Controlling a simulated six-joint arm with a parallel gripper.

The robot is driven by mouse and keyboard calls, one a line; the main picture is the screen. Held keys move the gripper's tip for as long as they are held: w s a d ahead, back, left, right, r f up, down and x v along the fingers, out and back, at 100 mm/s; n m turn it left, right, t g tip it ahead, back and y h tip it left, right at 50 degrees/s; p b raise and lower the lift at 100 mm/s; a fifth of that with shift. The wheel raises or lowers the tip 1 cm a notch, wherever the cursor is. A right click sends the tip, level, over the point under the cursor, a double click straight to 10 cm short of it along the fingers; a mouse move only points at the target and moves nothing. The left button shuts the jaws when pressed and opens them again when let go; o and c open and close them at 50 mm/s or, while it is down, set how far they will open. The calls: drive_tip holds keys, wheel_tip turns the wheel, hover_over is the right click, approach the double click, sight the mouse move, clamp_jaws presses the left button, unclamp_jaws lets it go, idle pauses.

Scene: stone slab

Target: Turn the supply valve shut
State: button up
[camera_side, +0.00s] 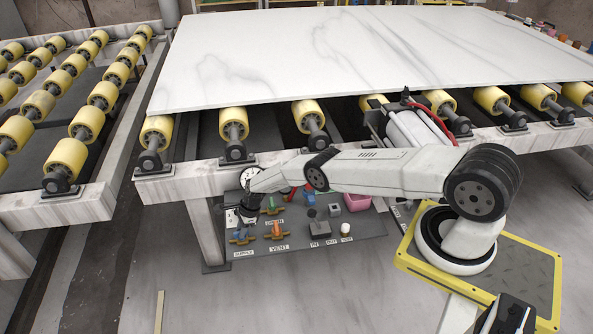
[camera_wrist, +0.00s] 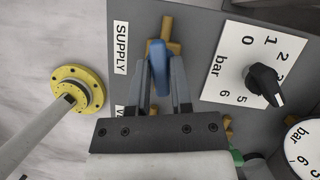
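The supply valve has a blue lever handle (camera_wrist: 158,66) on a brass body (camera_wrist: 168,36), beside the SUPPLY label (camera_wrist: 121,48). In the wrist view the handle points roughly along the brass body. My gripper (camera_wrist: 162,62) has one finger on each side of the handle, very close to it; I cannot tell whether both fingers touch it. In the side view my gripper (camera_side: 247,213) is just above the blue supply handle (camera_side: 241,237), over the front left of the grey panel. The fingertips are too small there to make out.
A black-knobbed bar dial (camera_wrist: 265,85) stands right of the fingers. A yellow round flange (camera_wrist: 78,90) lies left. The roller table overhangs behind.

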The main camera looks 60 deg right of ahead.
drive_tip(key=shift+o, duration=1.4)
drive_tip(key=shift+d+r, duration=0.1)
drive_tip(key=shift+r, duration=0.05)
drive_tip(key=v, duration=0.7)
drive_tip(key=shift+r, duration=0.25)
